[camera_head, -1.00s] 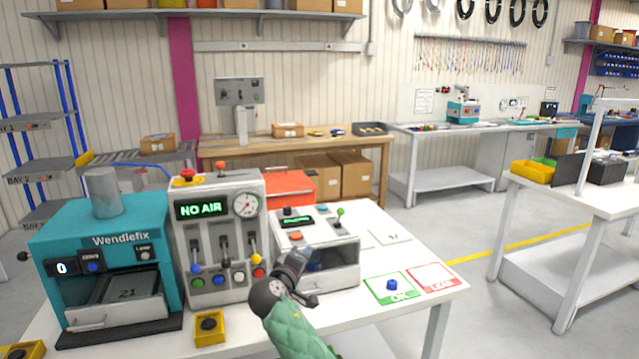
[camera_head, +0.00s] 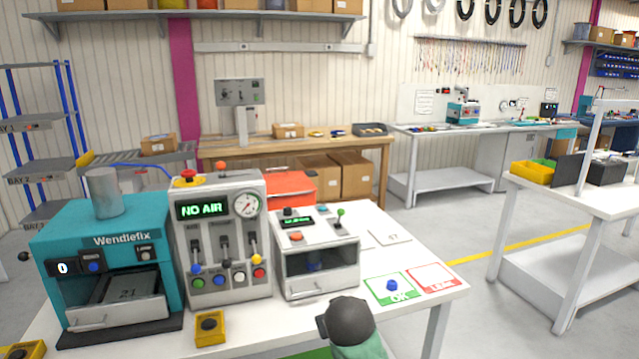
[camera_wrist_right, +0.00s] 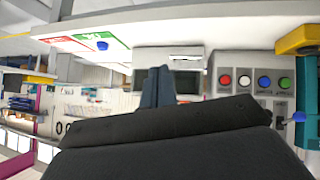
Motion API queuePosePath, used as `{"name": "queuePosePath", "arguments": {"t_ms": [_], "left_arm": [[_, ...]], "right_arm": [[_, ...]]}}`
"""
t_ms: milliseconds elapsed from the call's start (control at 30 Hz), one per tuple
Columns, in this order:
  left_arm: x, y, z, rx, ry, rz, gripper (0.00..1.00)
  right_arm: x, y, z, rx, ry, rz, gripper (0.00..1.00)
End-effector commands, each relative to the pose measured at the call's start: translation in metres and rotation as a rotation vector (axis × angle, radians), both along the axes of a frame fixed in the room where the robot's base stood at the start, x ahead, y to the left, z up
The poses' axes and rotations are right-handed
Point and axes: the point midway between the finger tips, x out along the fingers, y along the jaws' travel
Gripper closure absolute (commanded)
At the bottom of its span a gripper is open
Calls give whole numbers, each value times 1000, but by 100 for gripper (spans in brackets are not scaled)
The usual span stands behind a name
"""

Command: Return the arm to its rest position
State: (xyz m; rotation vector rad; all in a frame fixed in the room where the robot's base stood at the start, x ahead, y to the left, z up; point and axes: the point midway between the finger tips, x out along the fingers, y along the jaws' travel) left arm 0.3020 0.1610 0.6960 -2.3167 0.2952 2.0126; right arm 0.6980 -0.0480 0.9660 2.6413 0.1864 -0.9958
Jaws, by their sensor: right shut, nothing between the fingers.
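My right arm (camera_head: 358,340) comes in at the bottom of the head view, a green sleeve with a dark rounded joint, in front of the white table. Its fingers do not show there. In the right wrist view my right gripper (camera_wrist_right: 157,72) has its two dark fingers together, with nothing held. Behind the fingers in that view is the small grey machine with an open front (camera_head: 318,265), which sits on the table in the head view. My left gripper is in neither view.
The white table (camera_head: 415,320) carries a teal Wendlefix press (camera_head: 130,240), a grey panel reading NO AIR (camera_head: 215,270) and a yellow button box (camera_head: 210,328). A blue knob (camera_head: 392,285) stands on the green OK card (camera_head: 400,298). The red card (camera_head: 436,275) beside it is empty.

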Motion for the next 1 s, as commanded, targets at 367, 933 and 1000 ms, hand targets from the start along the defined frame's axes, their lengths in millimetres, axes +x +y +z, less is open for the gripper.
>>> {"name": "queuePosePath", "arguments": {"t_ms": [367, 933, 1000], "left_arm": [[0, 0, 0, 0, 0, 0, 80], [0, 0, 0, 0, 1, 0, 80], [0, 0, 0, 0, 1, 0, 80]], "right_arm": [[-117, -46, -87, 159, 223, 15, 100], [-288, -107, -210, 182, 520, -82, 100], [-312, -111, -226, 177, 568, -91, 100]]}}
